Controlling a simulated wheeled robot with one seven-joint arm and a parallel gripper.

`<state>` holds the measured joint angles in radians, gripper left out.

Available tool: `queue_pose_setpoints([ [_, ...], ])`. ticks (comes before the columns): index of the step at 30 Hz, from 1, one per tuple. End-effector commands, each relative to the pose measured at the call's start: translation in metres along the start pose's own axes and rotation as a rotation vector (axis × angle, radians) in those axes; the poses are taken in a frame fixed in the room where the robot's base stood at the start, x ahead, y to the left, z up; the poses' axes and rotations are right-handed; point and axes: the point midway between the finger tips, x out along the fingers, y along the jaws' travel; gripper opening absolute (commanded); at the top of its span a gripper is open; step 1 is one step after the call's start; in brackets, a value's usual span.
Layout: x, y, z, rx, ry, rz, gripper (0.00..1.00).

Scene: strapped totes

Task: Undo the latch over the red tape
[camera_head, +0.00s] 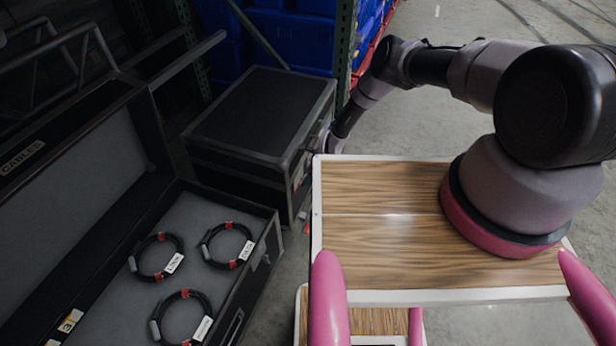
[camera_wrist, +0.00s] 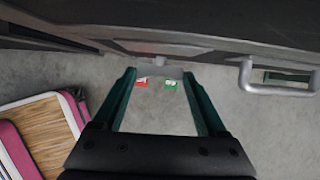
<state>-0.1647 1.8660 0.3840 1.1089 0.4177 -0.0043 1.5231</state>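A closed black case (camera_head: 262,115) stands beyond my base. In the wrist view its side (camera_wrist: 200,22) crosses the top. A small light-grey part that looks like a latch (camera_wrist: 160,64) sticks out at its lower edge. A red patch (camera_wrist: 141,84) and a green patch (camera_wrist: 170,84) show below this part, seemingly on the floor behind; the red one lies left. My gripper (camera_wrist: 159,75) is open, its two dark-green fingers apart on either side of the patches and the grey part. Nothing is held. I cannot tell whether the part is fastened. In the head view the fingers are hidden.
A grey handle (camera_wrist: 282,82) juts from the case to the right. An open case (camera_head: 255,280) with coiled cables (camera_head: 157,257) stands at left in the head view. Green rack posts (camera_head: 344,45) and blue bins (camera_head: 290,40) rise behind. Open floor (camera_head: 430,120) lies at right.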

Motion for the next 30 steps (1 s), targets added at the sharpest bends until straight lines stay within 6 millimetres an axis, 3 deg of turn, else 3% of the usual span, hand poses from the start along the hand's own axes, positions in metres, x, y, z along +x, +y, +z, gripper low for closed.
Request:
queue_pose_setpoints([
  [14, 0.001, 0.006, -0.001, -0.050, 0.000, -0.125, 0.19],
  [30, 0.007, 0.021, -0.003, -0.241, 0.001, -0.570, 0.19],
])
